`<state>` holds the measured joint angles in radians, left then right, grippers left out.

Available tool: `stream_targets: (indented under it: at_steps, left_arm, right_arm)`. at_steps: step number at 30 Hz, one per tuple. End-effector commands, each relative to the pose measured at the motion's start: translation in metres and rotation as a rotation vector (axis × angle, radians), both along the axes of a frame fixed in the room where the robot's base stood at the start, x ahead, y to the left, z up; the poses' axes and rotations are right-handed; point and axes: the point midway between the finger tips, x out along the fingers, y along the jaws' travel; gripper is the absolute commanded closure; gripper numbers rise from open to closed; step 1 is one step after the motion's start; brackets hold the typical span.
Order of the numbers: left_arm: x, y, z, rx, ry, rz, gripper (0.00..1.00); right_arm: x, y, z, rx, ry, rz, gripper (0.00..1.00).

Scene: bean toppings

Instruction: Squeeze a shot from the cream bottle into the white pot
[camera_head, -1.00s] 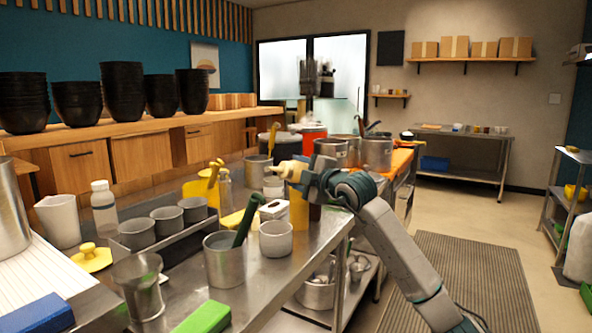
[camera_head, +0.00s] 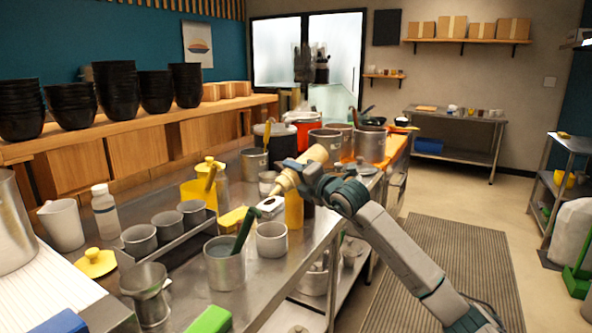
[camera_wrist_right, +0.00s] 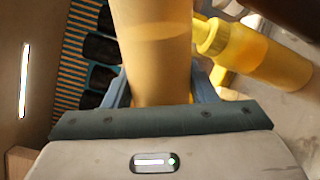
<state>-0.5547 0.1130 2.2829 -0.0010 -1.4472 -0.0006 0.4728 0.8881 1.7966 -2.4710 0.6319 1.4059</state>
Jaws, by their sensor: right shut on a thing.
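The cream bottle (camera_head: 317,155) is held by my right gripper (camera_head: 298,171), which is shut around its body. The bottle is tilted, its base up to the right and its nozzle down to the left. In the right wrist view the cream bottle (camera_wrist_right: 155,45) lies between the fingers. The white pot (camera_head: 271,240) stands upright on the steel counter, below and slightly left of the bottle, apart from it. Its inside is not clear to see. My left gripper is not in view.
A yellow bottle (camera_head: 294,211) stands just behind the white pot; it also shows in the wrist view (camera_wrist_right: 265,52). A grey pot (camera_head: 224,268) with a green-handled utensil stands left of the white pot. Metal cups crowd the counter.

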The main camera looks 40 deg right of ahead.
Motion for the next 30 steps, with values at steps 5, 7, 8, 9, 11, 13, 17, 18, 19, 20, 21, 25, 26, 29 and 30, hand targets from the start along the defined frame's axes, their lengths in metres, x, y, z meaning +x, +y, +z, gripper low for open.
stream_targets:
  at_steps: [5, 7, 8, 9, 11, 13, 17, 18, 19, 20, 21, 25, 26, 29, 30]
  left_arm:
    - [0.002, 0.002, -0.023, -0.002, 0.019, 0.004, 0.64]
    - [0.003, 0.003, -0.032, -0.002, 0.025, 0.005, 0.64]
    - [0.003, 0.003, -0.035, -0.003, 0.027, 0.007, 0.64]
    - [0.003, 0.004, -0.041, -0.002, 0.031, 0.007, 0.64]
    - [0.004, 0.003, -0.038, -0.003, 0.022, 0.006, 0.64]
    - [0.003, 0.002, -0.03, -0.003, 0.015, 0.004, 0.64]
    - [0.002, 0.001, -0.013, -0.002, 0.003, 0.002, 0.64]
    - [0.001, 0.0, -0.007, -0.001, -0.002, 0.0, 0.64]
    - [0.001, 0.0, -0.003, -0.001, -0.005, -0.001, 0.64]
    - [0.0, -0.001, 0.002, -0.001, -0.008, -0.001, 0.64]
    - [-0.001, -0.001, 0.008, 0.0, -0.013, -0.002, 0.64]
    - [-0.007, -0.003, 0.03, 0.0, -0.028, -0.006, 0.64]
    - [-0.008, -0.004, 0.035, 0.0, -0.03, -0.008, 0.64]
    - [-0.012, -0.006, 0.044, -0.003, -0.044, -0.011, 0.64]
    - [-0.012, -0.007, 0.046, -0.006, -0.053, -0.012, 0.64]
  right_arm:
    - [0.0, 0.001, 0.003, -0.054, -0.002, 0.0, 0.55]
    - [0.0, 0.002, 0.003, -0.076, -0.003, 0.0, 0.55]
    - [0.0, 0.002, 0.003, -0.084, -0.003, 0.001, 0.55]
    - [0.0, 0.002, 0.004, -0.096, -0.003, 0.001, 0.55]
    - [0.0, 0.004, 0.0, -0.123, -0.004, 0.001, 0.55]
    - [0.0, 0.007, -0.001, -0.159, -0.006, 0.001, 0.55]
    - [0.0, 0.012, -0.003, -0.233, -0.008, 0.001, 0.55]
    - [0.0, 0.014, -0.004, -0.262, -0.01, 0.001, 0.55]
    - [0.0, 0.016, -0.004, -0.285, -0.01, 0.001, 0.55]
    - [0.0, 0.017, -0.004, -0.306, -0.01, 0.001, 0.55]
    - [0.0, 0.019, -0.005, -0.337, -0.01, 0.001, 0.55]
    - [-0.001, 0.028, -0.008, -0.458, -0.013, 0.002, 0.55]
    - [-0.001, 0.03, -0.008, -0.487, -0.014, 0.001, 0.55]
    - [-0.001, 0.036, -0.01, -0.58, -0.016, 0.001, 0.55]
    - [-0.001, 0.039, -0.011, -0.616, -0.016, 0.002, 0.55]
